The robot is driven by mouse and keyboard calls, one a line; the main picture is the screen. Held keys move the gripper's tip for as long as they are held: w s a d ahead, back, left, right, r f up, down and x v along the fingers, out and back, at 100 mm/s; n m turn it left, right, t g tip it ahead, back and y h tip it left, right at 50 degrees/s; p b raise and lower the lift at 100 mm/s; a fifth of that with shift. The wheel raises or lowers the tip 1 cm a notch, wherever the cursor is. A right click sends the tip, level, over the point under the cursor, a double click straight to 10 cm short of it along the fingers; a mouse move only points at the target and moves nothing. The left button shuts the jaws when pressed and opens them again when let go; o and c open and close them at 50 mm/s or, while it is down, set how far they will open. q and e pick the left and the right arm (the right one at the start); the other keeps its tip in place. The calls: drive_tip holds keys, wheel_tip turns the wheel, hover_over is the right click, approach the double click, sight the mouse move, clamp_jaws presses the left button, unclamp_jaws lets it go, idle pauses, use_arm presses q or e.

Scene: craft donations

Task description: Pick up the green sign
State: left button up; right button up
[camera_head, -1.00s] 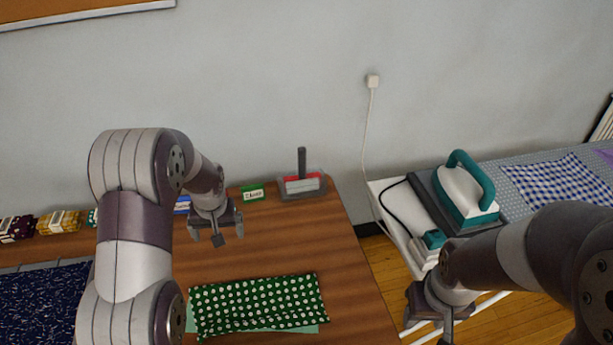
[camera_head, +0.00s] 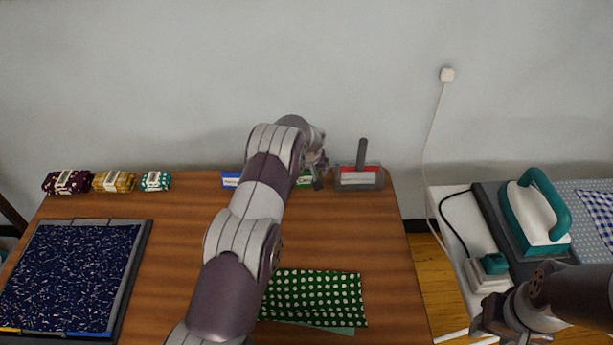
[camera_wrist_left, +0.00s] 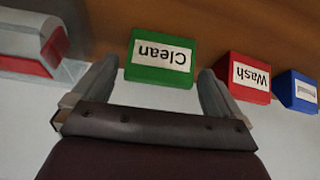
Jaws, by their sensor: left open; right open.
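The green sign (camera_wrist_left: 160,58) has a white "Clean" label, upside down in the left wrist view. It shows ahead of and between the two spread fingers of my left gripper (camera_wrist_left: 160,70), which is open. In the head view the green sign (camera_head: 304,181) stands at the back of the table, mostly hidden by my left gripper (camera_head: 318,176). Whether the fingers touch it, I cannot tell. My right gripper (camera_head: 497,322) is open and empty at the lower right, by the ironing side table.
A red "Wash" sign (camera_wrist_left: 243,78) and a blue sign (camera_wrist_left: 295,91) stand beside the green one. A grey tray with a red-and-white piece (camera_head: 360,177) stands on its other side. Folded green dotted cloth (camera_head: 320,296) and fabric bundles (camera_head: 114,181) lie on the table.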

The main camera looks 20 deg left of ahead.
use_arm(q)
drive_tip(key=shift+w+a+f, duration=0.1)
drive_tip(key=shift+w+f, duration=0.15)
drive_tip(key=shift+f, duration=0.25)
drive_tip(key=c, duration=0.9)
drive_tip(key=shift+r, duration=0.15)
